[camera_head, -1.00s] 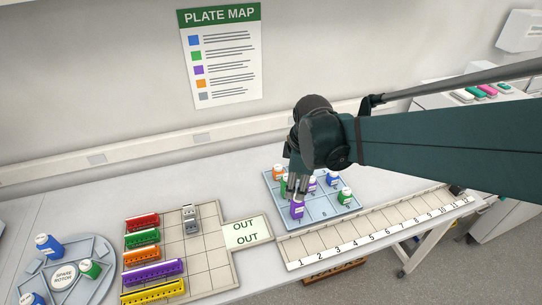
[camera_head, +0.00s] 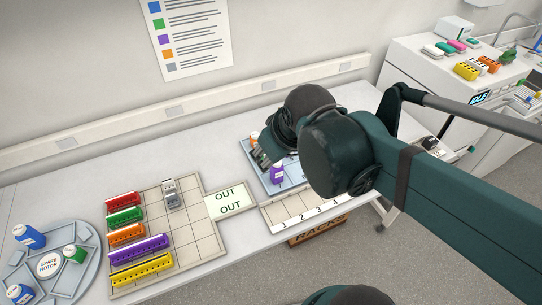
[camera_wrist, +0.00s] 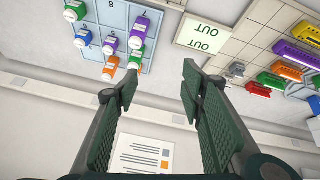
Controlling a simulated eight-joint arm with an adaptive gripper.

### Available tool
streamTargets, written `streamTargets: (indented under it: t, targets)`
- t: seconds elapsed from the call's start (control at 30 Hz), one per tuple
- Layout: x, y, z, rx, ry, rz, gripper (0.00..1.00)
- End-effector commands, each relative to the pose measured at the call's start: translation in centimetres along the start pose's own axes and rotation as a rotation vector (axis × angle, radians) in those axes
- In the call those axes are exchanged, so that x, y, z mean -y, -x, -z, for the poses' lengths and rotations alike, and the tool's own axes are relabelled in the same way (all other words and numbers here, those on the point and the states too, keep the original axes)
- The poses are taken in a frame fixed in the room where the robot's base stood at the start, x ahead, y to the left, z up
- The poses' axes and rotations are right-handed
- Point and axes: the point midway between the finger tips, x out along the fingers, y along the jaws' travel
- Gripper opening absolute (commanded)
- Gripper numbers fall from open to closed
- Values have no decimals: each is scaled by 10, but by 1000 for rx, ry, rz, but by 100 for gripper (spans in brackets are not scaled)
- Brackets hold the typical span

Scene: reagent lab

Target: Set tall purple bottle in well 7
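A tall purple bottle (camera_head: 277,174) stands upright at the front-left of the blue numbered tray (camera_head: 293,178). A second purple bottle (camera_wrist: 110,43) stands further in on the tray. My gripper (camera_head: 263,158) hangs above and behind the tray's back-left side. In the wrist view its two fingers (camera_wrist: 160,78) are wide apart with nothing between them. My arm hides the tray's right part in the head view.
An orange bottle (camera_wrist: 110,68), a green bottle (camera_wrist: 135,60) and a blue bottle (camera_wrist: 82,39) crowd the tray. The OUT card (camera_head: 230,199) and a rack board (camera_head: 190,235) lie to the left. A numbered strip (camera_head: 305,213) runs in front.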

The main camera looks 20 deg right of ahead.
Motion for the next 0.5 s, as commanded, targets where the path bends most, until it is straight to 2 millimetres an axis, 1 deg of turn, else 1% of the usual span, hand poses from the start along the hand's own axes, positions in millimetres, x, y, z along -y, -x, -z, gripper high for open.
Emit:
streamTargets:
  t: [0.1, 0.23, 0.5]
  targets:
    - [6, 8, -6, -36, -89, -3, 40]
    - [10, 15, -10, -68, -171, -3, 40]
    - [13, 21, -12, -97, -245, 0, 40]
